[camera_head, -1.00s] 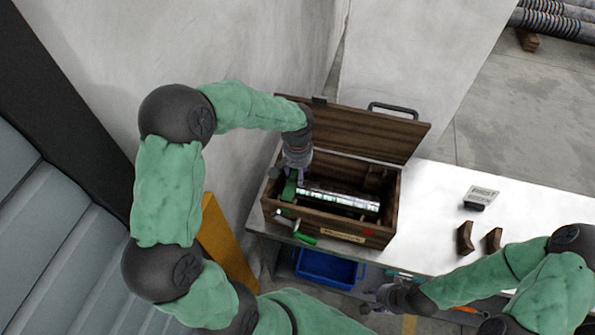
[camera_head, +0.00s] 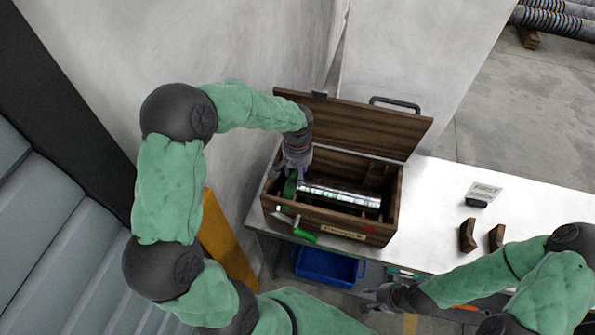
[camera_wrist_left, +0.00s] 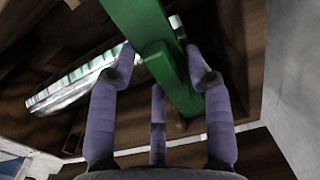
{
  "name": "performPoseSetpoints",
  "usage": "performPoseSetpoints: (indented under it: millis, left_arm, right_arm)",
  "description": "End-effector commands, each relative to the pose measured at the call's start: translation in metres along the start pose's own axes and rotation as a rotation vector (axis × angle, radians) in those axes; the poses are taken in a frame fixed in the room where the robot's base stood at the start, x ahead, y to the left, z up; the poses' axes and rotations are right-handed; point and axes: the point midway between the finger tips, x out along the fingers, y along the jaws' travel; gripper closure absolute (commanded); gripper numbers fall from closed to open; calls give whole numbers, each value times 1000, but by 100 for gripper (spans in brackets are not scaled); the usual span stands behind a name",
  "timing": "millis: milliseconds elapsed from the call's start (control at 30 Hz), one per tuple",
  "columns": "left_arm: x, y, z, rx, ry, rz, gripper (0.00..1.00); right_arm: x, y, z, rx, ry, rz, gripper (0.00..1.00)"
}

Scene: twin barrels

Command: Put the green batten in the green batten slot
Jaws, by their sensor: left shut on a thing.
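The green batten (camera_wrist_left: 160,52) is a flat green bar gripped between the purple fingers of my left gripper (camera_wrist_left: 165,75). In the head view the batten (camera_head: 290,186) shows as a small green piece at the left end inside the open wooden box (camera_head: 330,229). My left gripper (camera_head: 297,172) reaches down into that end of the box and is shut on the batten. The batten's lower end and the green batten slot cannot be made out. My right gripper (camera_head: 373,297) hangs empty in front of the table, its fingers apart.
A shiny cylinder (camera_head: 340,194) lies lengthwise in the box, beside the batten. The raised lid (camera_head: 355,126) stands behind. A green-handled crank (camera_head: 304,236) sticks out at the front. Dark wooden blocks (camera_head: 467,235) and a small sign (camera_head: 484,191) stand on the white table (camera_head: 437,210).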

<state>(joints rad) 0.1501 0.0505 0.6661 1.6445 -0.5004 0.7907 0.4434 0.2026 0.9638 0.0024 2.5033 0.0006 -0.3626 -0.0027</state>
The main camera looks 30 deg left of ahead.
Motion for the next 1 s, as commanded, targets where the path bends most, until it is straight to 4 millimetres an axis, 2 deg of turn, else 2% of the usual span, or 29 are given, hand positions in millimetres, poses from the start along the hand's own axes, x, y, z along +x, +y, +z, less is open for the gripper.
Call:
performPoseSetpoints:
  millis: [367, 400, 467, 833, 1000]
  left_arm:
    - [9, 0, 0, 0, 0, 0, 83]
    - [8, 0, 0, 0, 0, 0, 39]
    - [8, 0, 0, 0, 0, 0, 22]
    - [6, 0, 0, 0, 0, 0, 22]
    - [-10, 0, -1, 0, 3, 0, 22]
  right_arm:
    - [6, 2, 0, 0, 0, 0, 60]
    - [6, 2, 0, 0, 0, 0, 60]
    - [5, 2, 0, 0, 0, 0, 60]
    - [5, 2, 0, 0, 0, 0, 60]
    - [5, 2, 0, 0, 0, 0, 60]
